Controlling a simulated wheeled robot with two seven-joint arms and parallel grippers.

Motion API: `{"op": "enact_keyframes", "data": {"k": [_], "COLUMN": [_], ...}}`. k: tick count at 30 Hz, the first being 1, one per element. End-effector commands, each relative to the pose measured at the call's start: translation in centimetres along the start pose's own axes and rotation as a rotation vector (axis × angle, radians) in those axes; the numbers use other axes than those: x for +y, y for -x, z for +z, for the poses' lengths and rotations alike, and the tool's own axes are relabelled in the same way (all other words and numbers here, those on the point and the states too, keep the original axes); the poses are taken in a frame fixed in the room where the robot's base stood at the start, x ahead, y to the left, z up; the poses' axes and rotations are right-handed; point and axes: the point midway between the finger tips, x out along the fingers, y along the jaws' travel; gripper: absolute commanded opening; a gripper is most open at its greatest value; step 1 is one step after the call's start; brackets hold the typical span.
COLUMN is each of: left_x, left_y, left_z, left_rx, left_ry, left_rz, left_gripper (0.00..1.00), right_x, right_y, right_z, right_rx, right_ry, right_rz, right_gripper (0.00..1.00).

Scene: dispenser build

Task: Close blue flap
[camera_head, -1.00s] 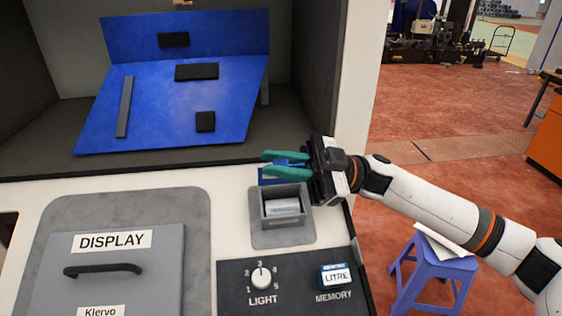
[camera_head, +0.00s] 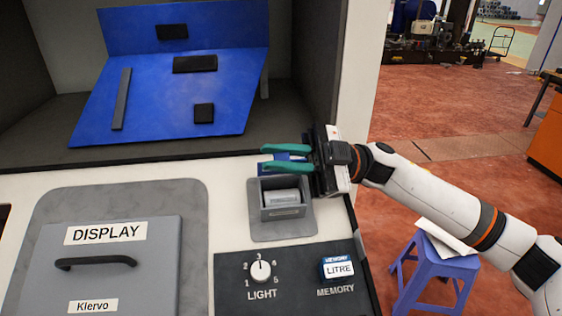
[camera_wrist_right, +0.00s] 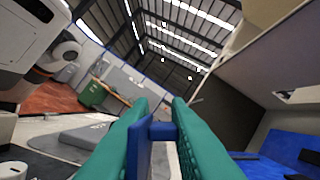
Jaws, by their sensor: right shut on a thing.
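The small blue flap (camera_head: 287,157) stands at the rear of a small grey open box (camera_head: 284,205) on the white counter. My right gripper (camera_head: 270,157) reaches in from the right with its green fingers on either side of it. In the right wrist view the blue flap (camera_wrist_right: 141,155) shows as an upright plate with a short blue crosspiece between the fingers (camera_wrist_right: 160,115), and the gripper is shut on it. The fingers cover part of the flap in the head view. A pale labelled piece lies inside the box. My left gripper is not in view.
A large blue panel (camera_head: 150,105) with black pieces stands in the recess behind. A grey DISPLAY lid (camera_head: 100,280) with a black handle is at the left. A LIGHT knob (camera_head: 261,272) and MEMORY button (camera_head: 338,268) are in front. A blue stool (camera_head: 440,270) stands right.

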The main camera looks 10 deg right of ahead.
Motion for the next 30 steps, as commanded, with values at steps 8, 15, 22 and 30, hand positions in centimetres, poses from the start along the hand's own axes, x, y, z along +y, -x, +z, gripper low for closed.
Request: {"op": "enact_keyframes", "data": {"k": [8,15,22,30], "left_x": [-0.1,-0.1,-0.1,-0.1], "left_y": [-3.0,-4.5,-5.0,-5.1], "left_z": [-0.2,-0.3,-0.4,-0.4], "left_rx": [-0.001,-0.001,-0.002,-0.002], "left_ry": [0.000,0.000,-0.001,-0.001], "left_rz": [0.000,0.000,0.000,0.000], "left_gripper": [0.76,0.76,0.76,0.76], "right_x": [1.1,1.8,2.0,2.0], "right_y": [0.1,0.0,0.0,0.0], "right_z": [0.0,0.0,0.1,0.2], "right_rx": [-0.001,-0.001,-0.001,-0.001], "right_ry": [0.199,0.326,0.387,0.402], "right_rz": [0.077,0.129,0.156,0.161], "right_gripper": [0.00,0.00,0.00,0.00]}}
